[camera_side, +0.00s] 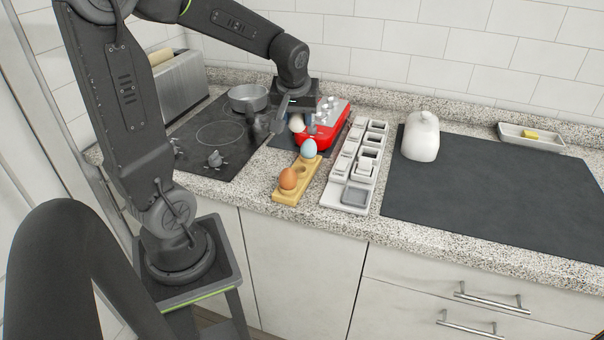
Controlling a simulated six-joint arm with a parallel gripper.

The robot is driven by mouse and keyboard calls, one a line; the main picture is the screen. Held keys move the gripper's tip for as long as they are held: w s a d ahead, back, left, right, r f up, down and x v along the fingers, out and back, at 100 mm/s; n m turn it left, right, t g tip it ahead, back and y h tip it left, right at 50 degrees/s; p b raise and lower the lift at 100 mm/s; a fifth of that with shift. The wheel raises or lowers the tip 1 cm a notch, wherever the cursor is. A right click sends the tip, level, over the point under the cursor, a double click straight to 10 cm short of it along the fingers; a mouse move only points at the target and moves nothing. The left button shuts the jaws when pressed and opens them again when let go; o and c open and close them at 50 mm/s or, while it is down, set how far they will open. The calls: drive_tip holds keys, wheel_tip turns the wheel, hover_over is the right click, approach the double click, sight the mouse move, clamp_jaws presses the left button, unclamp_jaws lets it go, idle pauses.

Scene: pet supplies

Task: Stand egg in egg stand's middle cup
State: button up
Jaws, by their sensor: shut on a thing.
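The wooden egg stand (283,197) lies on the counter. A brown-orange egg (288,178) stands in its near cup and a pale blue egg (309,148) in its far cup. The middle cup (302,169) between them looks empty. My gripper (297,118) is behind the stand, beside a red appliance, pointing down. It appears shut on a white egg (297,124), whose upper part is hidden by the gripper. I cannot tell whether the egg is clear of the surface under it.
The red appliance (313,139) with pale knobs sits close by my gripper. A white compartment tray (333,198) is right of the stand. A hob with a pot (248,98) is at left. A white lidded jar (421,137) stands on a dark mat (480,190), largely free, at right.

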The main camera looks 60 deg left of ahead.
drive_tip(key=s+a+r+n+g, duration=0.15)
drive_tip(key=s+a+n, duration=0.3)
drive_tip(key=s, duration=0.55)
hover_over(296, 169)
drive_tip(key=d, duration=0.2)
drive_tip(key=shift+n+y, duration=0.25)
drive_tip(key=shift+y, duration=0.15)
wheel_tip(296, 169, down, 7)
drive_tip(key=shift+s+a+f, duration=0.1)
drive_tip(key=shift+f, duration=2.05)
drive_tip(key=o, duration=0.9)
